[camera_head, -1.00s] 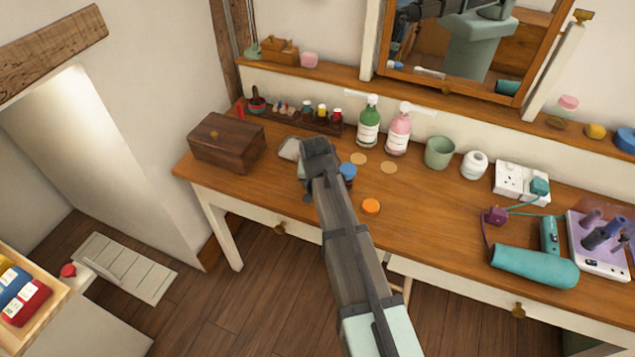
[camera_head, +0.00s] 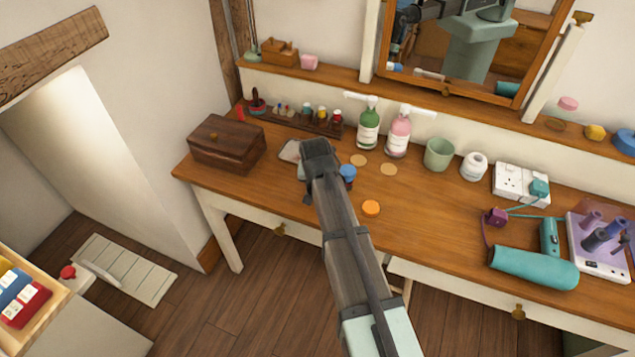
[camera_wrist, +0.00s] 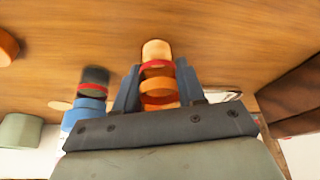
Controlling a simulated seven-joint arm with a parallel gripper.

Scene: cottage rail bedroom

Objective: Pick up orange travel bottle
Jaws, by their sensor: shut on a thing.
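The orange travel bottle (camera_wrist: 158,84) shows in the wrist view between the two fingers of my gripper (camera_wrist: 158,88). It has a pale orange end and a red band. The fingers are shut on its sides. In the head view my gripper (camera_head: 318,160) is over the left part of the wooden dressing table (camera_head: 440,235), and my arm hides the orange bottle there. I cannot tell whether the bottle still touches the table.
An orange disc (camera_head: 371,208) lies to the right of my arm. A brown wooden box (camera_head: 227,144) stands left of the gripper. Green (camera_head: 368,128) and pink (camera_head: 399,135) pump bottles stand behind. A green cup (camera_head: 439,153) is farther right.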

